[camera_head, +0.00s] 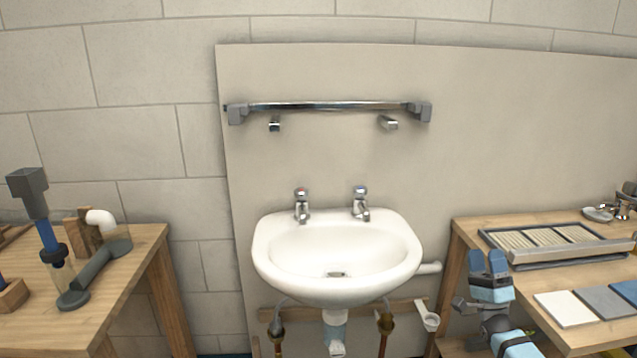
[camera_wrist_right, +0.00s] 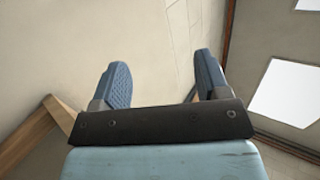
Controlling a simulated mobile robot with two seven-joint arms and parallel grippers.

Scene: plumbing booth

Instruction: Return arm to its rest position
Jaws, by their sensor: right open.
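My right gripper (camera_head: 489,262) is at the lower right of the head view, in front of the left end of the right-hand bench (camera_head: 468,232). Its two blue fingers point up. My left gripper is not in view.
A white sink (camera_head: 337,289) with two taps stands in the middle, pipes below. A metal bar (camera_head: 330,106) is fixed above it. The right bench carries a tray (camera_head: 570,258) and several flat tiles. A wooden table (camera_head: 130,262) with pipe parts stands left.

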